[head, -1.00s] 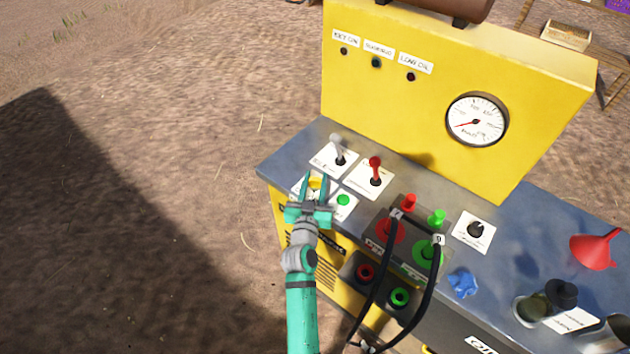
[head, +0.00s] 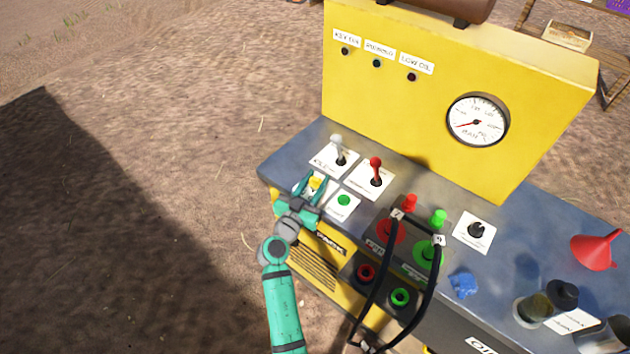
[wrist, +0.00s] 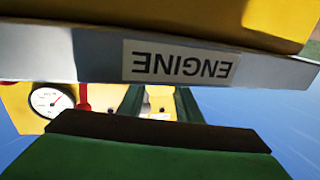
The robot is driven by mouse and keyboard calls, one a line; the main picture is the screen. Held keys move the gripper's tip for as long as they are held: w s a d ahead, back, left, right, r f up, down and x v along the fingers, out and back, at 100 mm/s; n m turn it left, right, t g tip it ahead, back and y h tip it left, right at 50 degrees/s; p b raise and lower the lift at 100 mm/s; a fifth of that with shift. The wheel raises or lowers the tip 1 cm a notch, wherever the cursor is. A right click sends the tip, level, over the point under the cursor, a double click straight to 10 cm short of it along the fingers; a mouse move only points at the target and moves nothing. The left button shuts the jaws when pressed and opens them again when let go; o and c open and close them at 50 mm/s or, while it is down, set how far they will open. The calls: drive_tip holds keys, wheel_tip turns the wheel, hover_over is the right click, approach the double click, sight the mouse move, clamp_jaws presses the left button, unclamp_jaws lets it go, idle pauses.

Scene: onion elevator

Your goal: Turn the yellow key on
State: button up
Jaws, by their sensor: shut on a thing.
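The yellow key (head: 315,183) stands on a white label plate at the left end of the grey control panel (head: 268,160). My gripper (head: 313,187) is at the key, its two teal fingers on either side, shut on it. The arm comes in from below and the gripper is tilted to the right in the head view. In the wrist view the fingers (wrist: 158,103) show partly behind a dark edge, and I cannot make out the key clearly there.
A green button (head: 344,200) sits just right of the gripper. A grey lever (head: 339,150) and a red lever (head: 376,170) stand behind it. Black cables (head: 432,290) loop up from the sockets at right. Above are indicator lamps (head: 376,63) and a gauge (head: 477,121).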

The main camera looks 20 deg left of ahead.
drive_tip(key=m+h, duration=0.1)
drive_tip(key=h, duration=0.1)
drive_tip(key=m+g+h, duration=0.1)
drive_tip(key=m+h, duration=0.1)
drive_tip(key=h, duration=0.1)
drive_tip(key=shift+w+a+r, duration=0.1)
drive_tip(key=shift+a, duration=0.1)
drive_tip(key=m+g+h, duration=0.3)
drive_tip(key=h, duration=0.1)
drive_tip(key=shift+d+m, duration=0.15)
drive_tip(key=shift+m, duration=0.15)
drive_tip(key=shift+m+g+h, duration=1)
drive_tip(key=shift+g+h, duration=0.1)
drive_tip(key=shift+h, duration=0.2)
drive_tip(key=o, duration=1)
drive_tip(key=shift+o, duration=0.2)
